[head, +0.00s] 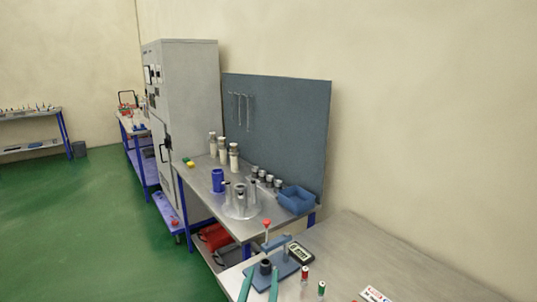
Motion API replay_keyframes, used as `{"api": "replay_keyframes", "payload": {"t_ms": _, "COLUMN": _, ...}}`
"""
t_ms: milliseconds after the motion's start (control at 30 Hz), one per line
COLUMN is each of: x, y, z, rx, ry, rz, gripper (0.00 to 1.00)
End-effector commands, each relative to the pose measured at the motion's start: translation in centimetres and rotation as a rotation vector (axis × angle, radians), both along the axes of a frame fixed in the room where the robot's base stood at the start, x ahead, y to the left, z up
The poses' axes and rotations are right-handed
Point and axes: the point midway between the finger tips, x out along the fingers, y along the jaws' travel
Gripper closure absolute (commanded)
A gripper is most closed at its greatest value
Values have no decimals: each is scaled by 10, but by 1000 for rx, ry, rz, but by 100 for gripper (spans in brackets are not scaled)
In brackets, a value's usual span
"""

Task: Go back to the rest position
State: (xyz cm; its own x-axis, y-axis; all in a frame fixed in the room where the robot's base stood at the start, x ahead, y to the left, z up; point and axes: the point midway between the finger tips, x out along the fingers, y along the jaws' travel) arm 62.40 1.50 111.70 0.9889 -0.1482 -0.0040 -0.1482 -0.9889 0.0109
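My gripper (260,282) shows at the bottom edge as two slim teal fingers pointing up in the picture. The fingers stand apart, with no held object visible between them. Behind their tips is a small blue press (285,268) with a red-knobbed lever, on the near bench (365,262). I cannot tell whether the fingers touch it. The rest of my arm is out of view.
A black meter (300,253), a red cylinder (305,273), a green cylinder (321,288) and a white card (375,295) lie right of the press. The farther bench holds a round clear stand (241,210), a blue bin (297,199) and several cylinders. Green floor (90,230) is open at left.

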Motion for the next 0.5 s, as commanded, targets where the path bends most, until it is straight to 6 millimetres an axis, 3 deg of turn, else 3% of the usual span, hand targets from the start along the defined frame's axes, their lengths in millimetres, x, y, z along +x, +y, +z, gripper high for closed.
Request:
{"api": "replay_keyframes", "payload": {"t_ms": 267, "x": -14, "y": 1, "z": -36, "rx": -21, "ry": 24, "rz": 25, "gripper": 62}}
{"api": "replay_keyframes", "payload": {"t_ms": 500, "x": -38, "y": 2, "z": -82, "rx": -42, "ry": 53, "rz": 59, "gripper": 62}}
